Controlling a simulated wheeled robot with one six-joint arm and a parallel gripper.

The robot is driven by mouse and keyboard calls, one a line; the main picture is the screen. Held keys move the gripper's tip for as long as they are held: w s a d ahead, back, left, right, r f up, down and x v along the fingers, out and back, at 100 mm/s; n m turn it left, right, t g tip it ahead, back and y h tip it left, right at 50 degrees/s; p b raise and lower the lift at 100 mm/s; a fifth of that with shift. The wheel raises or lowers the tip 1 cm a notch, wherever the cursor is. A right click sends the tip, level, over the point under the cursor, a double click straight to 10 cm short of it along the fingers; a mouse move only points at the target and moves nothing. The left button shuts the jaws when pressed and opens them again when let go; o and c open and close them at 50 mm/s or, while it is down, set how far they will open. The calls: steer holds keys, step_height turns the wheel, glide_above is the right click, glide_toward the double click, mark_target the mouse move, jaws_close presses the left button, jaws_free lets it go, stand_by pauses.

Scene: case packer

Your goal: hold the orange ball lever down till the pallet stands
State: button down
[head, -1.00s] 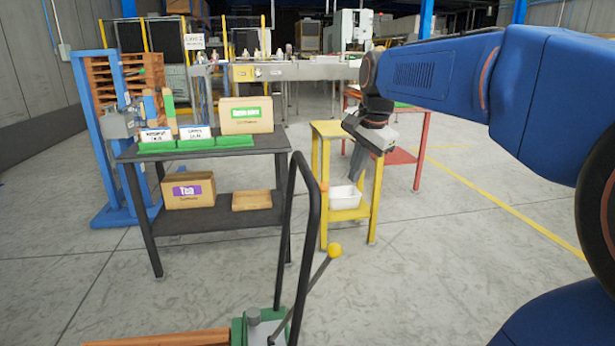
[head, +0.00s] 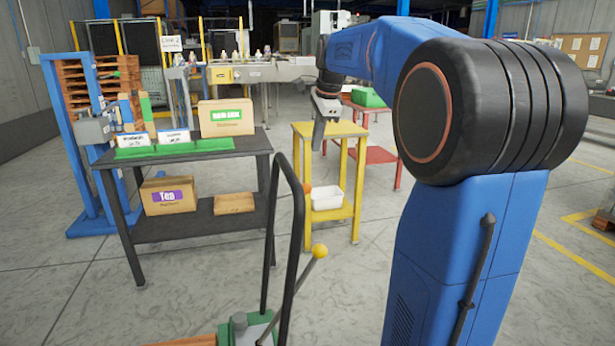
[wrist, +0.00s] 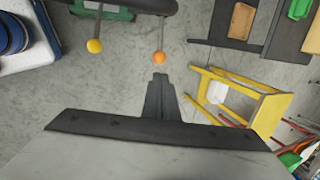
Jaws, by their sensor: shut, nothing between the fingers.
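The orange ball (head: 307,189) of the lever shows beside the black bent handle of a green-based truck (head: 247,328) in the head view. In the wrist view the orange ball (wrist: 159,57) sits on a thin rod, just beyond my shut fingertips (wrist: 160,77); they look apart from it. My gripper (head: 318,142) points downward and is empty. A second lever with a yellow ball (head: 320,251) stands on the same truck. A wooden piece (head: 185,341) is cut off at the bottom edge; I cannot tell if it is a pallet.
A dark table (head: 225,155) with boxes and green trays stands at left. A yellow stand (head: 330,130) holds a white bin (head: 325,198). A blue frame (head: 62,130) with stacked wooden pallets (head: 88,72) is at far left.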

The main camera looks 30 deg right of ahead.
mark_target(307, 184)
steer(key=shift+f, duration=0.15)
steer(key=x, duration=1.3)
steer(key=shift+w+f, duration=0.2)
steer(key=shift+f, duration=0.1)
